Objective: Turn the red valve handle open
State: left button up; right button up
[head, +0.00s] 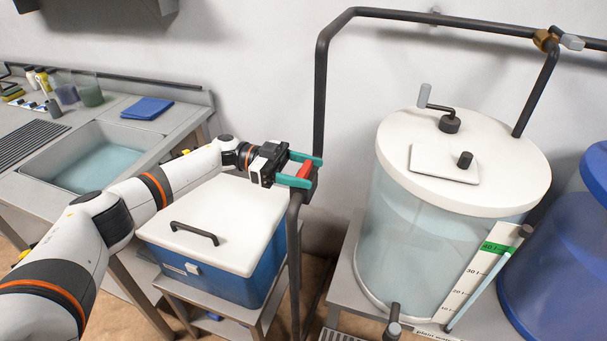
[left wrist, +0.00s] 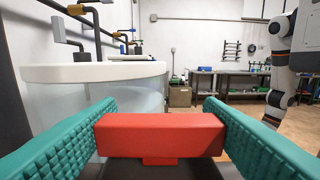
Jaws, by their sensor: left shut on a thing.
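The red valve handle (head: 306,169) sits on a dark valve body on the vertical dark pipe (head: 294,255), left of the white-lidded tank. My left gripper (head: 303,170) reaches it from the left with teal fingers on either side of it. In the left wrist view the red handle (left wrist: 160,134) lies crosswise between the two teal fingers (left wrist: 160,128), its ends against them. The gripper is shut on the handle. The valve body under the handle is mostly hidden. My right gripper is not in view.
A clear tank with a white lid (head: 462,155) stands right of the pipe, with a blue barrel (head: 560,255) beyond it. A blue cooler with a white lid (head: 215,225) stands below my left arm. A sink counter (head: 100,155) is at the left.

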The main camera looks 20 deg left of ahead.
pick_arm(q)
jog(key=shift+r, duration=0.1)
jog(key=o, duration=1)
jog(key=a+b, duration=0.1)
jog(key=a, duration=0.3)
jog(key=a+b, duration=0.1)
jog(key=a, duration=0.3)
jog(key=a+b, duration=0.1)
jog(key=a, duration=0.3)
jog(key=shift+w+b, duration=0.35)
jog(key=shift+s+d, duration=0.1)
